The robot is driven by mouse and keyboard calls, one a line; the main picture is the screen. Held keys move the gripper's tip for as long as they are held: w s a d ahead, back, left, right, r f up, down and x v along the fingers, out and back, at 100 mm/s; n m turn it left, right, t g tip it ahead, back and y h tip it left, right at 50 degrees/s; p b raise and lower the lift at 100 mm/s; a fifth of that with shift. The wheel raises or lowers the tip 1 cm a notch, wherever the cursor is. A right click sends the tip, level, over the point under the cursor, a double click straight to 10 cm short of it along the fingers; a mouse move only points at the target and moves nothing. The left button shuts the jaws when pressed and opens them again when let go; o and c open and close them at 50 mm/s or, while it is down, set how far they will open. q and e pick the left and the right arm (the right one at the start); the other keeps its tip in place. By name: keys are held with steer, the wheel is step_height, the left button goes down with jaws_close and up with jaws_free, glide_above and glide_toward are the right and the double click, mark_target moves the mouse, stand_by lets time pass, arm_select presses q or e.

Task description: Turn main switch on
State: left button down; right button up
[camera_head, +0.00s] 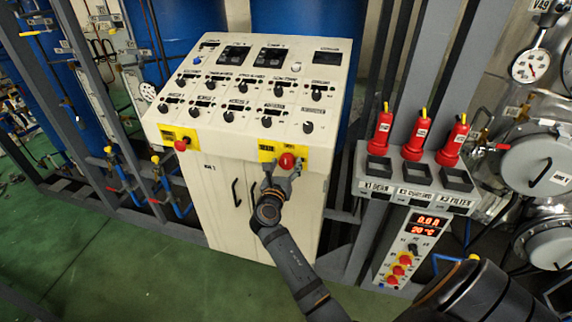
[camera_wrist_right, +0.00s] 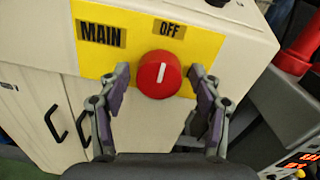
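The main switch is a red round knob (camera_wrist_right: 159,74) with a white pointer mark on a yellow plate (camera_wrist_right: 90,62). The plate reads MAIN and OFF, and the mark stands close to upright, leaning slightly right. In the head view the knob (camera_head: 287,161) sits on the lower front of the white control cabinet (camera_head: 190,140). My right gripper (camera_wrist_right: 158,84) is open, with one finger on each side of the knob. A small gap seems to show between the fingers and the knob. In the head view my right gripper (camera_head: 282,176) is at the knob. My left gripper is not in view.
Another red button (camera_head: 181,145) on a yellow plate is at the cabinet's left. Green floor (camera_head: 130,260) is open at the lower left.

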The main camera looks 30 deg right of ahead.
steer(key=c, duration=0.9)
steer(key=shift+m, duration=0.3)
steer(key=m+b, duration=0.2)
steer(key=m, duration=0.2)
steer(key=shift+f+m+b, duration=0.15)
steer(key=shift+m+b, duration=0.25)
steer(key=m+b, duration=0.3)
steer(key=m, duration=0.2)
steer(key=shift+f+m+b, duration=0.15)
steer(key=shift+m+b, duration=0.15)
steer(key=shift+b, duration=0.05)
steer(key=m+b, duration=0.4)
steer(key=m, duration=0.1)
steer(key=shift+s+d+h, duration=0.1)
steer(key=shift+h, duration=0.3)
steer(key=shift+m+b, duration=0.75)
steer(key=shift+m, duration=0.45)
